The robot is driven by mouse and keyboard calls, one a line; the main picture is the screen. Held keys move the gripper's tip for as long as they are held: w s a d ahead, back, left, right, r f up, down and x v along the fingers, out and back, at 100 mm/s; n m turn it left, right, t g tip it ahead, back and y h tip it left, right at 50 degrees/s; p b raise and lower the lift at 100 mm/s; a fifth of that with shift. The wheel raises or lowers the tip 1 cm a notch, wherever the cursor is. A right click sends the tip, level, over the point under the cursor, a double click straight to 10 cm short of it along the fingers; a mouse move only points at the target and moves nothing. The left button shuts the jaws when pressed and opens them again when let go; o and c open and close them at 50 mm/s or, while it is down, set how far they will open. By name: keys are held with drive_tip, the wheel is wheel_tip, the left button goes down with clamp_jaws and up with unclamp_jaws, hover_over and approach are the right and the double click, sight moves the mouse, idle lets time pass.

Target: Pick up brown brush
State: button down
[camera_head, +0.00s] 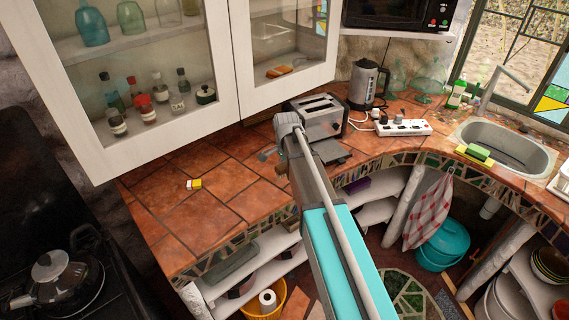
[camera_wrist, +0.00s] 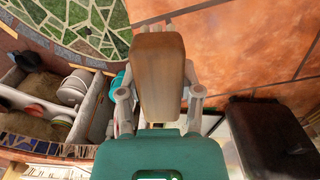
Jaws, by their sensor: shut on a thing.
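The brown brush (camera_wrist: 158,75) fills the upper middle of the wrist view as a smooth wood-brown block. The grey fingers of my gripper (camera_wrist: 158,92) stand on both sides of it and are shut on it. In the head view my arm reaches up to the counter near the toaster, and the brush cannot be made out there.
The toaster (camera_head: 318,116) stands close by my wrist. The kettle (camera_head: 366,84), a white power strip (camera_head: 403,127) and the sink (camera_head: 508,146) lie to the right. A small yellow-and-white item (camera_head: 194,184) lies on the left tiles, mostly clear. Glass cabinets (camera_head: 140,70) hang above.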

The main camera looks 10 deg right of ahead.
drive_tip(key=s+r+p, duration=0.3)
drive_tip(key=s+r, duration=0.1)
drive_tip(key=s, duration=0.4)
drive_tip(key=shift+s, duration=0.4)
drive_tip(key=c, duration=0.8)
unclamp_jaws()
drive_tip(key=c, duration=0.5)
wheel_tip(320, 180, down, 2)
drive_tip(key=shift+f+b, duration=0.15)
drive_tip(key=shift+b, duration=0.95)
drive_tip(key=shift+a, duration=0.1)
